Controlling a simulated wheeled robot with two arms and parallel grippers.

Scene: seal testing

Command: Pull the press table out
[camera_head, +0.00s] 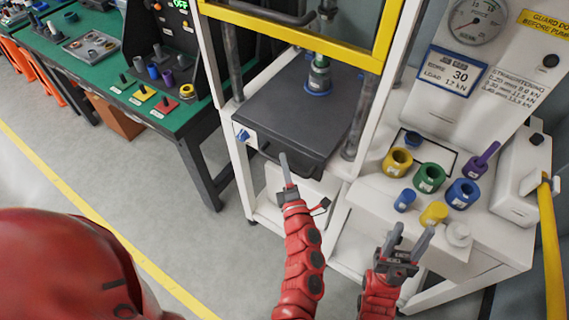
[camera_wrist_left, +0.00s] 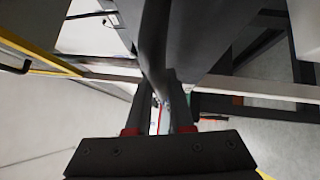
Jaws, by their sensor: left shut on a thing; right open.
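The press table (camera_head: 285,105) is a dark grey plate inside the white press frame, with its front edge facing me. A dark handle bar (camera_wrist_left: 155,50) runs between the fingers of my left gripper (camera_head: 284,162) at the table's front. In the left wrist view my left gripper (camera_wrist_left: 160,115) is shut on this bar.
A green and grey fixture (camera_head: 319,75) stands on the press table. The yellow guard frame (camera_head: 300,38) is above it. Coloured rings (camera_head: 429,178) sit on the white bench at right. A green workbench (camera_head: 190,118) stands at left. The grey floor (camera_head: 150,190) between is clear.

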